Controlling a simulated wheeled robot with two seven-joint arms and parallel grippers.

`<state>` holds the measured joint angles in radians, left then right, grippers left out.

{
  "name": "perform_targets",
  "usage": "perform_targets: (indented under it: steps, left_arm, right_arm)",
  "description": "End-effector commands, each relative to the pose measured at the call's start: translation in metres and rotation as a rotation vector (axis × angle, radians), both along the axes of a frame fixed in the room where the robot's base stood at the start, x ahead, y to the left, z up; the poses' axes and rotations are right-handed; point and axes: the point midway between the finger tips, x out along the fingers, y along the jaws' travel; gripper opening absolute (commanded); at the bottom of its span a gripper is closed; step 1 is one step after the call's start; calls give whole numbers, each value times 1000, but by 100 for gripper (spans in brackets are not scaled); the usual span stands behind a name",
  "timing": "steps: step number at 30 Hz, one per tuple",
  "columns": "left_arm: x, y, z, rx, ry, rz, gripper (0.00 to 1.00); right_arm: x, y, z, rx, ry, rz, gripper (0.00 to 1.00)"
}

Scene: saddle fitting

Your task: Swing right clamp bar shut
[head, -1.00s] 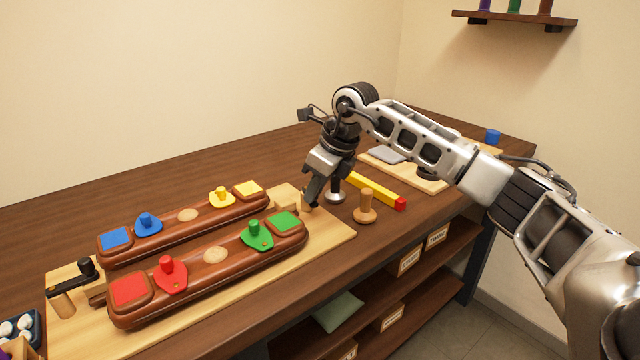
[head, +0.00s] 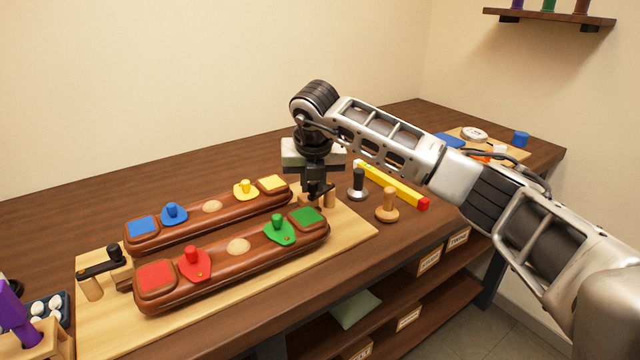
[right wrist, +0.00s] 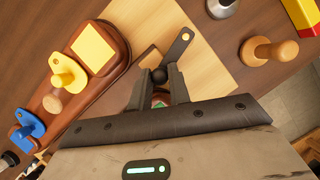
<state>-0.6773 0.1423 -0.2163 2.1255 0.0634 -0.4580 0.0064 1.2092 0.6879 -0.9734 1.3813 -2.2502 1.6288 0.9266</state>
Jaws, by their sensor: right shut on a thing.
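The right clamp bar is a short black bar (right wrist: 182,42) with a round black knob (right wrist: 159,75), seen in the right wrist view. My right gripper (right wrist: 163,82) is shut on the knob. The bar runs from the knob toward the upper right, angled away from the yellow-patched saddle beam (right wrist: 98,45). In the head view my right gripper (head: 318,190) is at the right end of the board and covers most of the bar. A wooden block (right wrist: 149,59) lies beside the knob. The front beam (head: 240,262) carries red and green pads. My left gripper is out of view.
The left clamp bar (head: 100,268) sits at the board's left end. Right of the board stand a dark-handled tool (head: 358,187), a wooden peg tool (head: 387,207) and a yellow bar with a red end (head: 395,188). A purple object (head: 15,312) is at far left.

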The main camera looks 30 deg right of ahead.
Motion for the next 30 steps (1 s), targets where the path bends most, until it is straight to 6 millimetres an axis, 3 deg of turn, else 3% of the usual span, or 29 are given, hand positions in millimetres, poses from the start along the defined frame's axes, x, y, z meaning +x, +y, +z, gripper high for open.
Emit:
perform_targets:
  steps: [12, 30]
  left_arm:
    - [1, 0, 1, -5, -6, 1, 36]
    - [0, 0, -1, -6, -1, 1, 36]
  right_arm:
    - [15, 5, 2, 1, -4, -242, 0]
    - [18, 5, 2, 2, -6, -298, 0]
